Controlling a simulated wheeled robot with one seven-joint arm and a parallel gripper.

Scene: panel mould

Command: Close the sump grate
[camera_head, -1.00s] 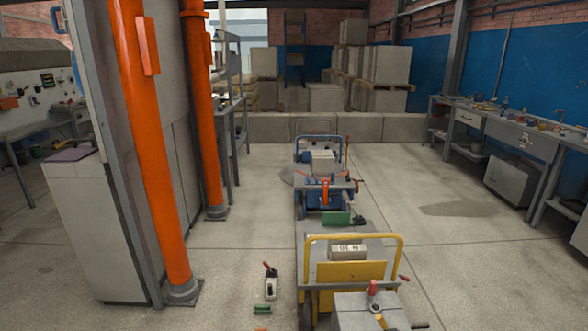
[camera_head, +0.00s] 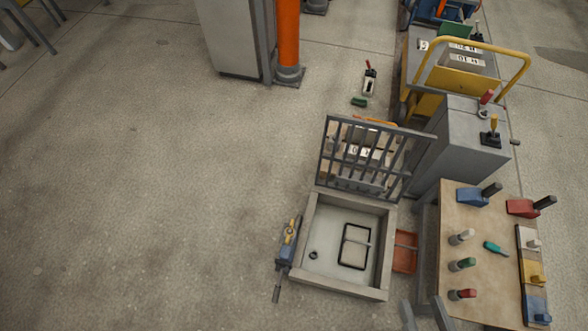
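The sump grate (camera_head: 362,146) is a grey barred metal panel. It stands raised, close to upright, along the far edge of a square sump frame (camera_head: 311,231) on the floor. The sump is open, and its pale inside (camera_head: 325,262) shows a dark rectangular outline with a bar and a small dark round spot. A blue block with a yellow part (camera_head: 289,235) is at the left side of the frame.
A bench (camera_head: 466,281) with several coloured-handled tools stands right of the sump. A grey box (camera_head: 452,150) and yellow-railed cart (camera_head: 445,90) are beyond. A reddish tray (camera_head: 404,252) lies between sump and bench. The floor to the left is clear.

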